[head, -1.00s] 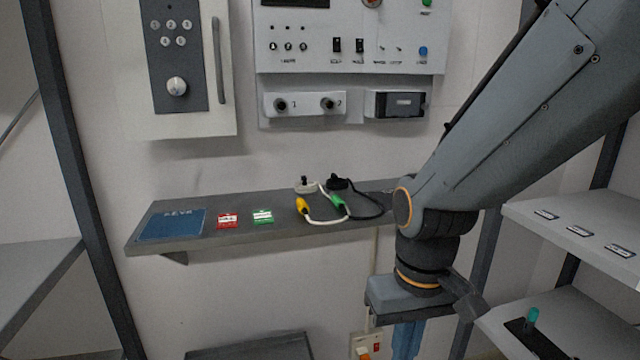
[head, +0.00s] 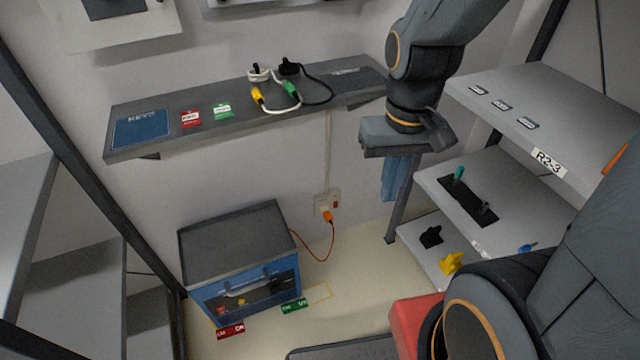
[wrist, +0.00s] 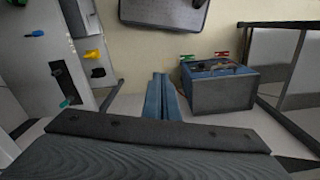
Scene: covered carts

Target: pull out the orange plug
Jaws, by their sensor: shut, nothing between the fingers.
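The orange plug (head: 327,216) sits in a white wall socket (head: 334,199) low on the back wall, below the grey shelf, in the head view. An orange cord (head: 327,250) loops down from it towards the blue box. My gripper (head: 391,197) points down, to the right of the plug and a little higher in the head view, apart from it. Its two blue fingers are together and empty. In the wrist view the shut fingers (wrist: 159,78) show in the middle; I cannot make out the plug or socket there.
A blue box with a dark lid (head: 236,243) stands on the floor left of the socket. The shelf (head: 180,105) above holds cables and cards. Rack shelves (head: 540,110) with small items stand close on the right. Floor below the socket is open.

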